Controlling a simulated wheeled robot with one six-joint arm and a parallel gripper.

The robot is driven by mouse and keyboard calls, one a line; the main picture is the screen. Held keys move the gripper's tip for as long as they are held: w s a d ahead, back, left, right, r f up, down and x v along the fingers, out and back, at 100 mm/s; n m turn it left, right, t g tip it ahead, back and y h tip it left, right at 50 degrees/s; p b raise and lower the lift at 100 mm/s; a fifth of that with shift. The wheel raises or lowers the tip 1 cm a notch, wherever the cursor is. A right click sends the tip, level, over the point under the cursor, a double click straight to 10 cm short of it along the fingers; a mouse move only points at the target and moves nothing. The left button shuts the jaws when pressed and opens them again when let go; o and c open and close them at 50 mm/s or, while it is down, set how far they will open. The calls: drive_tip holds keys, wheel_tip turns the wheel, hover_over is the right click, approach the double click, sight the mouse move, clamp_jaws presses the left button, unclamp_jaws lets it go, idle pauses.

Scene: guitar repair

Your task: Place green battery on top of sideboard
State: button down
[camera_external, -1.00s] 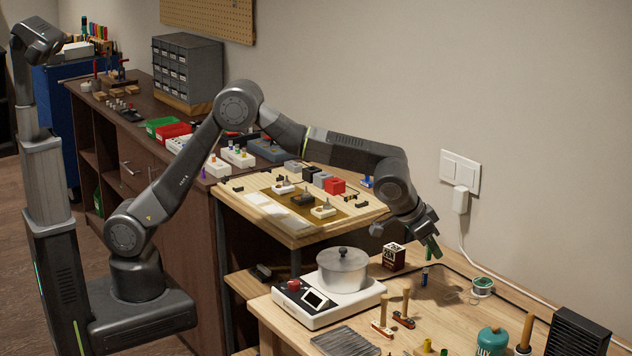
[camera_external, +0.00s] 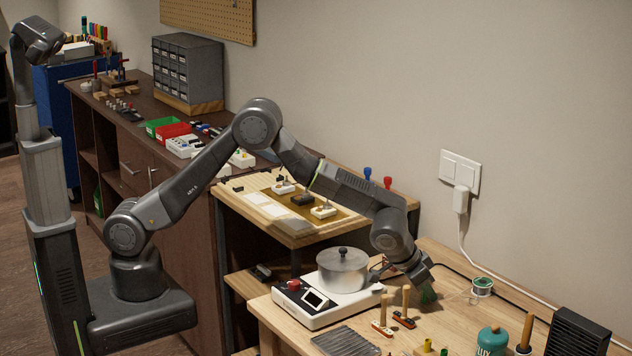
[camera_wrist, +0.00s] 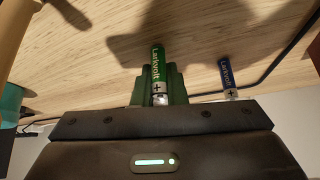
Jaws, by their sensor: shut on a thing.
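The green battery (camera_wrist: 158,68) stands out between the green fingers of my gripper (camera_wrist: 159,88) in the wrist view, with its plus end toward the palm. My gripper is shut on it, low over the workbench. In the external view my gripper (camera_external: 428,294) points down at the bench, right of the pot, and the battery cannot be made out. I cannot tell whether the battery touches the bench. The sideboard (camera_external: 180,220) is the long dark wooden cabinet on the left, far from my gripper.
A blue battery (camera_wrist: 228,75) lies right of the green one. Near my gripper are a pot (camera_external: 342,272) on a white appliance (camera_external: 318,318), wooden-handled tools (camera_external: 405,302) and a wire spool (camera_external: 482,287). A raised shelf (camera_external: 300,240) separates the bench from the sideboard, whose top holds trays and a drawer cabinet (camera_external: 187,70).

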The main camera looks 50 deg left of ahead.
drive_tip(key=shift+f, duration=0.2)
drive_tip(key=c, duration=1.5)
unclamp_jaws()
drive_tip(key=shift+r, duration=0.1)
drive_tip(key=shift+s+r, duration=0.15)
drive_tip(key=shift+r, duration=0.3)
drive_tip(key=v, duration=1)
drive_tip(key=shift+a, duration=0.1)
drive_tip(key=shift+o, duration=0.8)
drive_tip(key=shift+s+a+r, duration=0.15)
drive_tip(key=shift+s+r, duration=0.25)
drive_tip(key=shift+r, duration=0.1)
